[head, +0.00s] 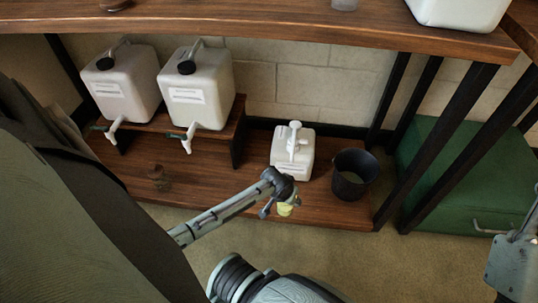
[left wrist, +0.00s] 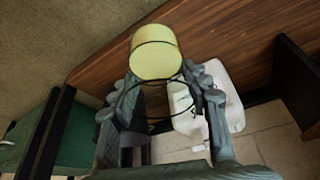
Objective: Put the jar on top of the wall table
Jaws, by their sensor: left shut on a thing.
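The jar, with a pale yellow-green body (left wrist: 155,55), is held between the fingers of my left gripper (left wrist: 158,95) in the left wrist view. A thin dark ring shows around its lower part there. In the head view a small bit of the yellow jar (head: 285,209) shows below my left gripper (head: 281,198), largely hidden by it. The gripper is in front of the low shelf, below the tabletop. The wall table's wooden top (head: 250,30) runs across the upper part of the head view. My right gripper's fingers are not in view.
The low shelf (head: 235,195) holds two white spigot containers (head: 122,85) on a riser, a small brown glass (head: 158,176), a white pump bottle (head: 292,155) and a dark bucket (head: 354,174). A green box (head: 455,180) stands right. The tabletop bears a clear glass (head: 345,4) and white container (head: 460,10).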

